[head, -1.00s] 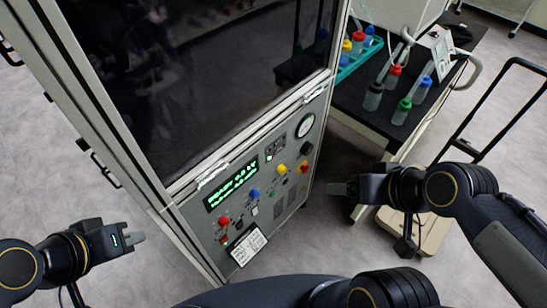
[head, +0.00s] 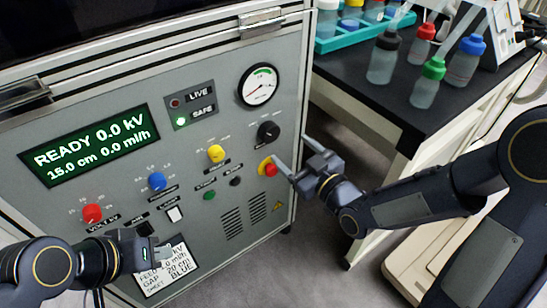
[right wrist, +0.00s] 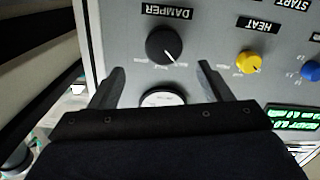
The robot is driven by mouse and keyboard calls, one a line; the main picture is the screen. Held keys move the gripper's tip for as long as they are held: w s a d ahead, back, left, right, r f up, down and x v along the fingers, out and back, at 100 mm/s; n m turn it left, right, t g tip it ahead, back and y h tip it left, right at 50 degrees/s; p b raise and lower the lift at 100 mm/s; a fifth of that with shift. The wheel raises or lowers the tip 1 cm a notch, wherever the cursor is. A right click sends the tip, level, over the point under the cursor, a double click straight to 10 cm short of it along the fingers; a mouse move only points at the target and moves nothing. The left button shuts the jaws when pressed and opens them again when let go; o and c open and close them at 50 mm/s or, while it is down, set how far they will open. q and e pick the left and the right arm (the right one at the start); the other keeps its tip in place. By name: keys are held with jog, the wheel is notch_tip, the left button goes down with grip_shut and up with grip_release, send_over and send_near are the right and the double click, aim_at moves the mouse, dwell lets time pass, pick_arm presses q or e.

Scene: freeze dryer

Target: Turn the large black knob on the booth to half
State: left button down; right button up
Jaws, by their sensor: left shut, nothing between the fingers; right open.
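The large black knob (head: 268,132) is on the right part of the booth's grey panel, below the pressure gauge. In the right wrist view the black knob (right wrist: 164,45) carries the label DAMPER, and its white pointer line slants to the lower right of that picture. My right gripper (head: 295,158) is open and empty at the panel's right edge, below and right of the knob, apart from it. In the right wrist view its fingers (right wrist: 160,70) stand to either side below the knob. My left gripper (head: 160,252) is shut and empty in front of the white paper label.
A red stop button (head: 268,168) on yellow sits just below the knob, close to my right fingers. Yellow (head: 216,153), blue (head: 157,181) and red (head: 92,213) knobs lie further left. A black bench (head: 400,110) with bottles stands at the right.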

aim_at(272, 135)
pick_arm(q)
jog(key=shift+f+b, duration=0.35)
jog(key=shift+f, duration=0.35)
pick_arm(e)
jog(key=x, duration=0.8)
jog(key=shift+s+a+f, duration=0.2)
jog(key=shift+a+f, duration=0.05)
